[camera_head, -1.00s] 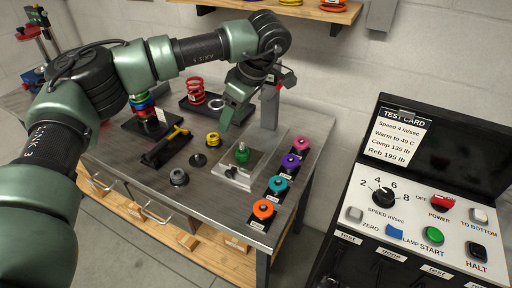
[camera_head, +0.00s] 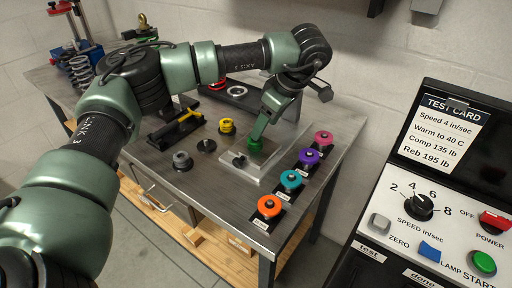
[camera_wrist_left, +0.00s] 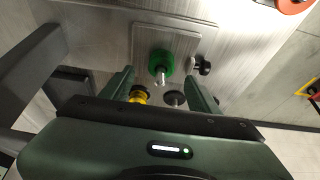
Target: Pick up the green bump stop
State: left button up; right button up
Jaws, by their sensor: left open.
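The green bump stop (camera_head: 255,146) sits on a light metal plate (camera_head: 237,172) on the workbench. In the left wrist view the bump stop (camera_wrist_left: 160,62) shows with a shiny rod in its middle, ahead of and between the two fingers. My left gripper (camera_head: 259,132) points down just above the bump stop and partly covers it in the head view. Its fingers (camera_wrist_left: 160,85) are apart with nothing held between them. I cannot tell whether a finger touches the bump stop. My right gripper is in neither view.
Orange (camera_head: 269,206), teal (camera_head: 290,180), purple (camera_head: 308,158) and pink (camera_head: 323,138) pieces line the bench's right edge. A black-knobbed screw (camera_wrist_left: 202,67) sits beside the bump stop. A yellow piece (camera_head: 227,126) stands left of the plate. A control box (camera_head: 430,210) stands at right.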

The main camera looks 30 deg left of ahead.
aim_at(255, 143)
pick_arm(q)
jog(key=p+x, duration=0.1)
jog(key=x, duration=0.5)
jog(key=shift+s+a+f, duration=0.1)
jog(key=shift+a+f, duration=0.2)
grip_shut()
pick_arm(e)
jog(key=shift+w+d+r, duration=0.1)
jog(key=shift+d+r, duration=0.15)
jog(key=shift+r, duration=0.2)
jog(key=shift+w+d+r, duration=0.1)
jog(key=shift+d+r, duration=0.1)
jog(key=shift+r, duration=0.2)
